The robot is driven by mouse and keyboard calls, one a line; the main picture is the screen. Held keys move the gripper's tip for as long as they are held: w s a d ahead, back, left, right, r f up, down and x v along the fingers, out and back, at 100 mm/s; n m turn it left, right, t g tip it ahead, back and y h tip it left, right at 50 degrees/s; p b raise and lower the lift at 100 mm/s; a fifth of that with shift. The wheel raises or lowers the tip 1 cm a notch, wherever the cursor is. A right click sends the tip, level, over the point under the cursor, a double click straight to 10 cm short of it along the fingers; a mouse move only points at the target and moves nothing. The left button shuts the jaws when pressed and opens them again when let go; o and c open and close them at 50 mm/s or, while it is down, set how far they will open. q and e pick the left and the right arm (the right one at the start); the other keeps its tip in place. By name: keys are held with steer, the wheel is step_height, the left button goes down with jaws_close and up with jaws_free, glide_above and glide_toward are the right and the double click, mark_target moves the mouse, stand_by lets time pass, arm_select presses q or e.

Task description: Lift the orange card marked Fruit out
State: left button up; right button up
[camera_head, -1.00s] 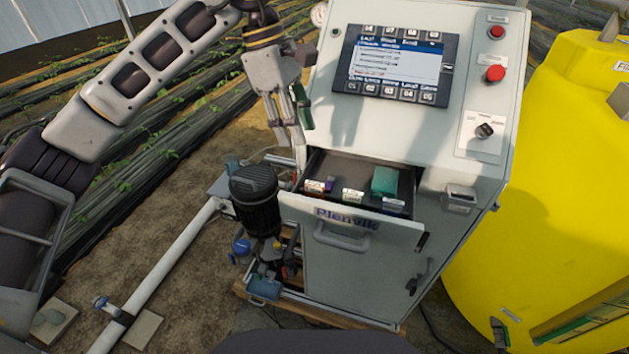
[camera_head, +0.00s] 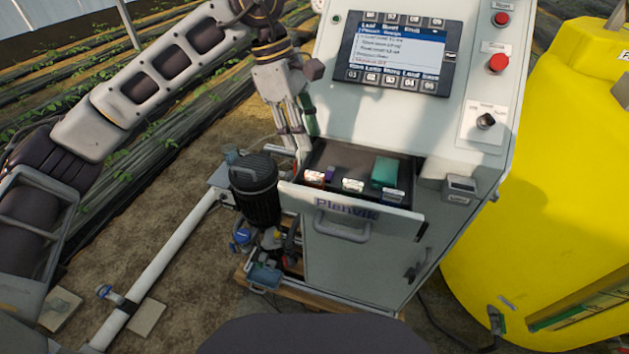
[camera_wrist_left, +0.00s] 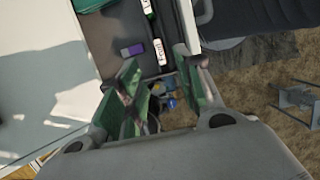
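An open drawer (camera_head: 350,211) of the grey cabinet holds several cards with white labels. The leftmost card (camera_head: 315,177) has a reddish-orange edge beside its label; its lettering is too small to read in the head view. My left gripper (camera_head: 299,142) hangs above the drawer's left end. In the left wrist view its green-padded fingers (camera_wrist_left: 160,85) are apart, with nothing held between them and the card beyond their tips. My right gripper is out of view.
In the drawer are a teal block (camera_head: 385,171), a middle card (camera_head: 352,185) and a right card (camera_head: 393,195). The cabinet's sloping screen panel (camera_head: 395,55) rises behind. A black ribbed motor (camera_head: 254,185) stands left of the drawer; a yellow tank (camera_head: 550,180) is at right.

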arm_select(q)
glide_above(314, 173)
steer(key=a, duration=0.1)
steer(key=shift+w+a+f, duration=0.1)
steer(key=shift+f, duration=1)
steer(key=shift+w+a+f, duration=0.1)
steer(key=shift+f, duration=1)
steer(key=shift+p+x, duration=0.65)
steer(key=shift+x, duration=0.2)
steer(key=shift+p+x, duration=0.4)
steer(key=shift+x, duration=1.3)
steer(key=shift+f, duration=0.1)
jaws_close()
